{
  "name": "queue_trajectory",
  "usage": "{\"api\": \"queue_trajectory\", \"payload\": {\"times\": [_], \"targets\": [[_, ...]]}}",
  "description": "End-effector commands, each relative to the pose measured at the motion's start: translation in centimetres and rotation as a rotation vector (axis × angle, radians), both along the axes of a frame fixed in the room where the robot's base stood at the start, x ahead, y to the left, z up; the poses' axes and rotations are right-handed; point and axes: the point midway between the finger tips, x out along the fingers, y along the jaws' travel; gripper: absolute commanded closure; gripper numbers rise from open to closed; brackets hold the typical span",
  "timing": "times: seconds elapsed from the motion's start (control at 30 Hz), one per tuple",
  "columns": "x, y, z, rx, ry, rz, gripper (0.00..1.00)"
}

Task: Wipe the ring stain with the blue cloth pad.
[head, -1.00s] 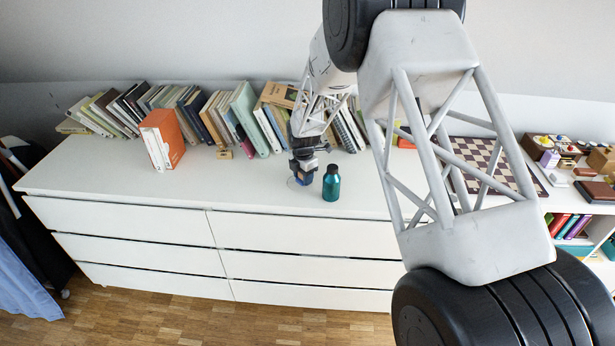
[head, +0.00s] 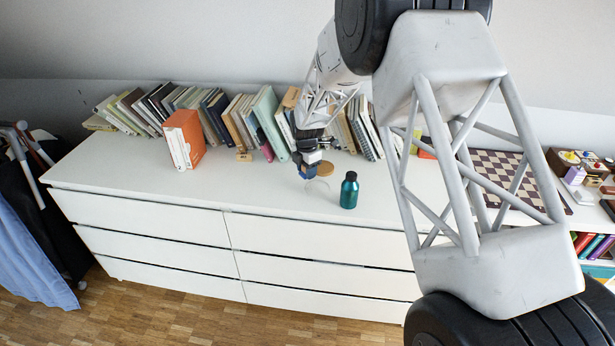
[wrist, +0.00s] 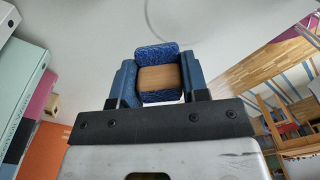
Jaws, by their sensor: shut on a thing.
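My gripper (head: 307,171) is over the white dresser top, left of the teal bottle. In the wrist view my gripper (wrist: 158,78) is shut on the wooden grip of the blue cloth pad (wrist: 157,50), one finger on each side. In the head view the blue pad (head: 306,174) shows as a small dark blue patch below the fingers. Whether it touches the top, I cannot tell. The ring stain (head: 318,188) is a faint thin circle just in front and right of the pad. Part of its curved line (wrist: 149,20) shows beyond the pad in the wrist view.
The teal bottle (head: 349,190) stands close to the right of the ring. A round tan disc (head: 325,168) lies just behind the ring. A row of books (head: 230,118) lines the back, and an orange book (head: 184,139) stands left. The front left top is clear.

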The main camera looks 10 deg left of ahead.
Motion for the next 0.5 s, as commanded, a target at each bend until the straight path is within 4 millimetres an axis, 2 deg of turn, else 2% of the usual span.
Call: {"api": "queue_trajectory", "payload": {"times": [0.3,0.5], "targets": [[0.0,0.0,2.7,-0.001,0.001,0.000,0.81],[0.0,0.0,3.5,0.000,0.001,0.000,0.81]]}}
